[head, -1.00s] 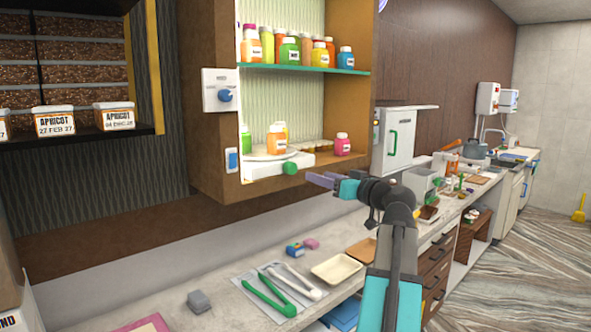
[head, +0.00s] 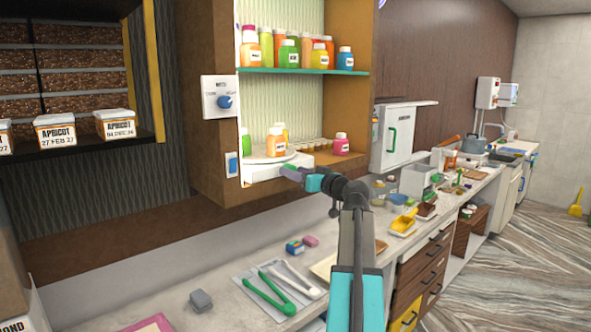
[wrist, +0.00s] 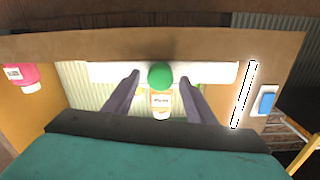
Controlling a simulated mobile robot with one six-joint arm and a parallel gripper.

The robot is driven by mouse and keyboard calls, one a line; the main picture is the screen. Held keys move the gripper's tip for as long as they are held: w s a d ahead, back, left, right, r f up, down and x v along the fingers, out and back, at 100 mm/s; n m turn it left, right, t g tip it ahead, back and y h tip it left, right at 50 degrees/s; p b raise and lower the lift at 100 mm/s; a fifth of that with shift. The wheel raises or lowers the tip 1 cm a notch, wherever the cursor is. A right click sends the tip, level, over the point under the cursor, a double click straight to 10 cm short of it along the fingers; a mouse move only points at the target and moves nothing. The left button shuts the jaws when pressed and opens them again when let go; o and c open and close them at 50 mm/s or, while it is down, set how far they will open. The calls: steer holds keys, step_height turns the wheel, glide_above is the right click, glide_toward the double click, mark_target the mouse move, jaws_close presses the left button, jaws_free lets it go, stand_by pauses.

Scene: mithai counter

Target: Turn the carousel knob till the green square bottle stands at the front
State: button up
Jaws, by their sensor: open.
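The carousel (head: 252,161) sits on a white base (head: 262,173) in the lower cabinet bay. An orange bottle (head: 275,146) stands on its front side, a yellow one partly behind it. A green bottle (head: 246,142) stands at the left edge, partly cut off by the cabinet side. The round green knob (wrist: 160,75) is on the base's front; in the head view my gripper largely covers it. My gripper (head: 286,171) is open at the base. In the wrist view its fingers lie left and right of the knob, with gaps; contact is not visible.
A pink bottle (head: 341,144) and small jars stand right of the carousel. A glass shelf (head: 300,71) with several bottles is above. The cabinet's left side wall carries a blue dial (head: 224,101) and switch (head: 232,165). Tongs (head: 270,292) lie on the counter below.

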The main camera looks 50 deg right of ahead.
steer(key=shift+w, duration=0.25)
steer(key=shift+s+d, duration=0.1)
steer(key=c, duration=1.1)
steer(key=shift+o, duration=0.3)
steer(key=shift+m+b, duration=0.45)
steer(key=shift+m, duration=0.05)
steer(key=shift+d+f+m+y, duration=0.1)
steer(key=shift+m+y, duration=0.2)
steer(key=shift+m, duration=8)
